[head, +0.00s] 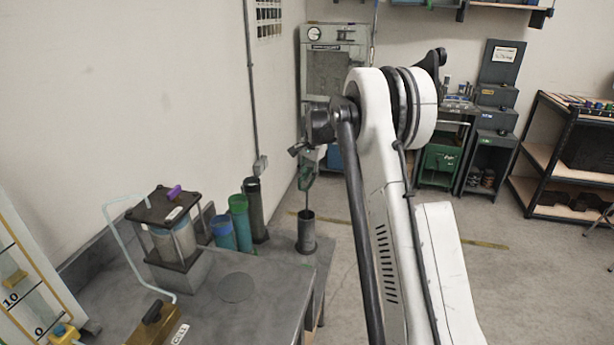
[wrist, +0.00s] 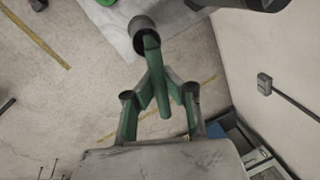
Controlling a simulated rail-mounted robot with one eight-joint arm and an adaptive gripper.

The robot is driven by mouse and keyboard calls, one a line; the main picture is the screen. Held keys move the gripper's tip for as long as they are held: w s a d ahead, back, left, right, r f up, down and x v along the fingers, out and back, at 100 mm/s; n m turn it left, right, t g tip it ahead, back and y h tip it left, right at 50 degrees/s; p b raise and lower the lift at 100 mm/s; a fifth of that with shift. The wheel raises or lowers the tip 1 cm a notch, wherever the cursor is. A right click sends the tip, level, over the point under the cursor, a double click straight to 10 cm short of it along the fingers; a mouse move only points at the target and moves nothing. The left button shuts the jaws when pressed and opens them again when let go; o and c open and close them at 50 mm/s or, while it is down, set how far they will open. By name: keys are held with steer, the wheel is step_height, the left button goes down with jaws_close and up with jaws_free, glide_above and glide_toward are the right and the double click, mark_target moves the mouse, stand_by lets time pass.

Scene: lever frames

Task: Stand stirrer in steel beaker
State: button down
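The steel beaker (head: 306,236) is a dark grey cylinder standing upright at the right-hand corner of the grey bench. In the wrist view the beaker (wrist: 143,24) shows its round mouth below my gripper. My gripper (wrist: 160,82) has green fingers closed in on the stirrer (wrist: 154,58), a green rod that runs down to the beaker's mouth. Its lower end appears inside the rim, but how deep it reaches is hidden. In the head view my gripper (head: 306,178) is directly above the beaker, with the rod only thinly visible beneath it.
Left of the beaker stand a dark tube (head: 254,208), a green tube (head: 240,222) and a blue tube (head: 223,232). A framed vessel with a purple knob (head: 174,192) is further left. A flat round disc (head: 236,287) lies on the bench (head: 270,320). The wall is close behind.

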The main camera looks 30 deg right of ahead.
steer(key=shift+f, duration=0.1)
steer(key=shift+f+b, duration=0.85)
steer(key=shift+f, duration=0.35)
steer(key=c, duration=1.8)
jaws_free()
steer(key=shift+c, duration=0.2)
steer(key=shift+r, duration=0.1)
step_height(320, 180, up, 12)
steer(key=s+d, duration=0.1)
steer(key=s, duration=0.1)
